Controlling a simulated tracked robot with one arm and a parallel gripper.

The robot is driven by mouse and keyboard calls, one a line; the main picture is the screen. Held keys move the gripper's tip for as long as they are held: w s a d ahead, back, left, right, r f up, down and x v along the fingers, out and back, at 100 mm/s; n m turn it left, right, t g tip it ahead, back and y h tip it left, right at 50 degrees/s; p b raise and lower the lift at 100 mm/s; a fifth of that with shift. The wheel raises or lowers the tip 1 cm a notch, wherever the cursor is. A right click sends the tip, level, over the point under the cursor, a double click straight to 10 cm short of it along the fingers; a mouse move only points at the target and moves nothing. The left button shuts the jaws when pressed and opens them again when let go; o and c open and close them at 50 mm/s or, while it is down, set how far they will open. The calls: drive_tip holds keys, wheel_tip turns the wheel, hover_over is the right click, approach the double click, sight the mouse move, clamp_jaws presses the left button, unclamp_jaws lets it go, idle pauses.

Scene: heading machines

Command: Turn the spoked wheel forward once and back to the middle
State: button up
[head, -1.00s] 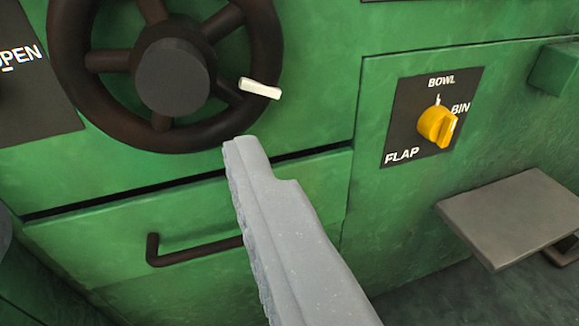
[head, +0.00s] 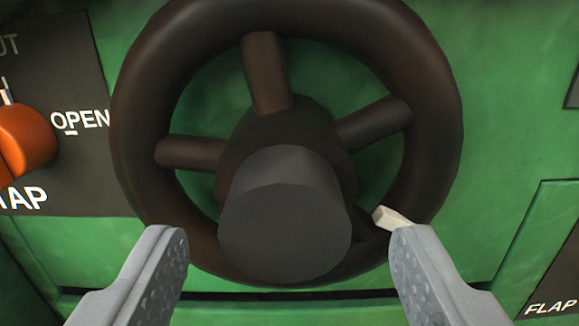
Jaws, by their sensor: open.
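The spoked wheel (head: 439,110) is dark brown and fills the middle of the head view, with several spokes and a dark grey hub (head: 285,215). A small cream handle (head: 395,217) sits at the wheel's lower right and is partly hidden by my right finger. My gripper (head: 288,240) is open, with one grey finger at the lower left and one at the lower right of the wheel. The hub shows between the fingers. I cannot tell whether either finger touches the wheel or the handle.
An orange knob (head: 25,137) stands on a dark panel marked OPEN (head: 75,180) at the left. A dark plate marked FLAP (head: 555,290) shows at the lower right. A dark slot (head: 340,293) runs across the green machine front below the wheel.

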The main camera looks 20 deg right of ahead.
sight(307, 246)
drive_tip(key=shift+x, duration=1.45)
clamp_jaws()
drive_tip(key=shift+d, duration=0.45)
drive_tip(key=shift+a, duration=0.1)
